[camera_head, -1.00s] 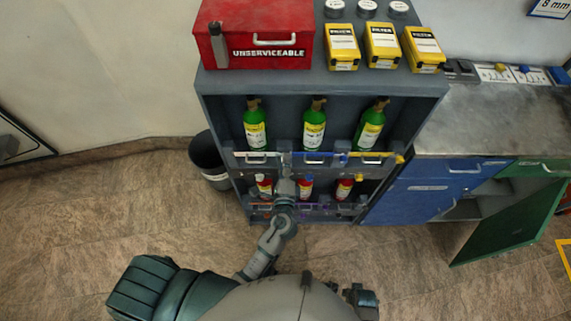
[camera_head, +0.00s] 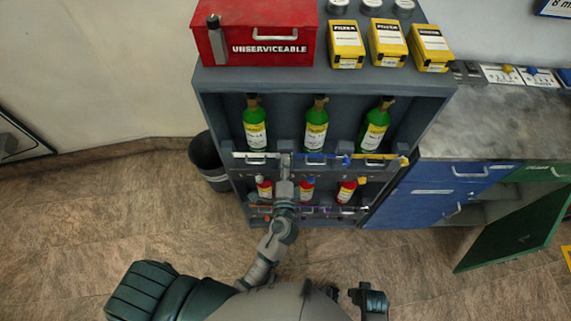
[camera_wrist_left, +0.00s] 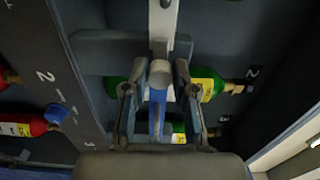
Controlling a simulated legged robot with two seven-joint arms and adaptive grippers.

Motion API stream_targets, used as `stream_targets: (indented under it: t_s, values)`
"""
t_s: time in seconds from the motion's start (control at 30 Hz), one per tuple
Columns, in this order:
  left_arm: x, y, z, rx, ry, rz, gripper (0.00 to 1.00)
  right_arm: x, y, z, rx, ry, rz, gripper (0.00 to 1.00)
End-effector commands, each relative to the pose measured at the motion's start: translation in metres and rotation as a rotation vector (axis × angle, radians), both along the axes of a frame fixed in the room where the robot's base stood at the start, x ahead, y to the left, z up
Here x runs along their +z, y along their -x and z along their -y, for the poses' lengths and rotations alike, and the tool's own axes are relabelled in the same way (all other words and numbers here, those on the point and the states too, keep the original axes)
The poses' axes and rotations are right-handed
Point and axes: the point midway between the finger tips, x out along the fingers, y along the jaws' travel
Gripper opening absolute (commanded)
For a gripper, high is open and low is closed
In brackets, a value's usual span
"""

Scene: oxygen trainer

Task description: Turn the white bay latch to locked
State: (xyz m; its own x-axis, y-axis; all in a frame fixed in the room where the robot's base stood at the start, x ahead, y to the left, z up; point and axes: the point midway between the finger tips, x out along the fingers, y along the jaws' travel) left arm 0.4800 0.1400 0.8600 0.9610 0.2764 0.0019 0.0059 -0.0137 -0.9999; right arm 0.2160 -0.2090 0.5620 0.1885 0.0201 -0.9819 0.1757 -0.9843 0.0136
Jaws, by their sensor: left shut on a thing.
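The white bay bar (camera_head: 256,158) with its handle runs across the front of the left bay on the middle shelf of the grey rack. The white latch shows as a pale round knob (camera_wrist_left: 160,72) in the left wrist view, at the inner end of the white bar (camera_wrist_left: 163,18). My left gripper (camera_head: 285,178) is at that end of the bar. Its fingers (camera_wrist_left: 157,88) are shut around the knob, one on each side. The latch's exact turn angle is hard to tell.
A blue bar (camera_head: 328,159) and a yellow bar (camera_head: 380,161) front the other bays. Green cylinders (camera_head: 316,130) stand behind them, with red ones (camera_head: 306,190) below. A dark bin (camera_head: 207,160) stands left of the rack. A green door (camera_head: 512,228) hangs open at right.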

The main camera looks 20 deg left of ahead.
Motion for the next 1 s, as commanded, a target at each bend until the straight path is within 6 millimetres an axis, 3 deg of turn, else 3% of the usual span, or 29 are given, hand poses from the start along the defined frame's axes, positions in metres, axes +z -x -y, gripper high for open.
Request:
stream_targets:
  t_s: [0.07,0.1,0.17,0.57,1.0]
  values:
    - [0.000,-0.001,-0.001,0.001,0.000,0.000,0.00,0.000,0.000,0.000,0.000,0.000,0.000,0.40]
    - [0.000,-0.001,-0.001,0.001,0.000,0.000,0.37,0.000,0.000,0.000,0.000,0.000,0.000,0.40]
    - [0.000,0.000,-0.001,0.001,0.000,0.000,0.52,0.000,0.000,0.000,0.000,0.000,0.000,0.40]
    - [-0.001,0.007,0.002,0.000,-0.001,-0.001,0.52,0.000,0.000,0.000,0.001,0.000,0.000,0.40]
    - [-0.002,0.091,0.027,-0.002,-0.001,-0.004,0.52,0.000,0.000,0.000,0.000,0.000,0.000,0.40]
